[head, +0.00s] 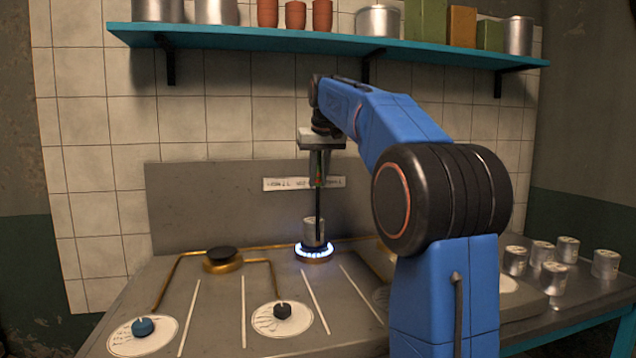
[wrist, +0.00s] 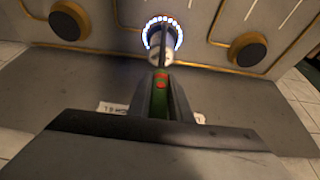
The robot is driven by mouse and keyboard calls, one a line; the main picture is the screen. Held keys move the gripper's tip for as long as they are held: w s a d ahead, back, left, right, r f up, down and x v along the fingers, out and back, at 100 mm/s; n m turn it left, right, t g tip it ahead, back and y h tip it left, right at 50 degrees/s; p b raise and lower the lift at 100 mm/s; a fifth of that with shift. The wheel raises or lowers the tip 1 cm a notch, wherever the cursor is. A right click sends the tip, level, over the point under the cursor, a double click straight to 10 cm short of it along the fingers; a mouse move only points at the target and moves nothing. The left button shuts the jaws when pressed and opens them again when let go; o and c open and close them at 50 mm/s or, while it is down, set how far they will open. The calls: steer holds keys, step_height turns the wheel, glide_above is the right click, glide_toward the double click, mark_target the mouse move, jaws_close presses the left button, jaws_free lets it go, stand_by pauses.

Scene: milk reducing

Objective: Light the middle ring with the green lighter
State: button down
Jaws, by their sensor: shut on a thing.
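The middle ring (head: 314,256) burns with a bright blue-white flame circle. The lit ring also shows in the wrist view (wrist: 150,24). A small metal can (head: 309,232) stands on it. My gripper (head: 318,170) is above the can, shut on the green lighter (wrist: 160,100), which has red spots on its body. The lighter's long dark stem points down, and its lower end is by the can, just above the flames. Whether the stem touches the can, I cannot tell.
The left ring (head: 223,258) is unlit. My arm hides the right ring in the head view; it is dark in the wrist view (wrist: 247,49). A blue knob (head: 144,326) and black knob (head: 283,310) sit in front. Several cans (head: 554,276) stand right. A shelf (head: 240,36) hangs above.

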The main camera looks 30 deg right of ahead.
steer(key=shift+r, duration=3.15)
steer(key=shift+s, duration=0.15)
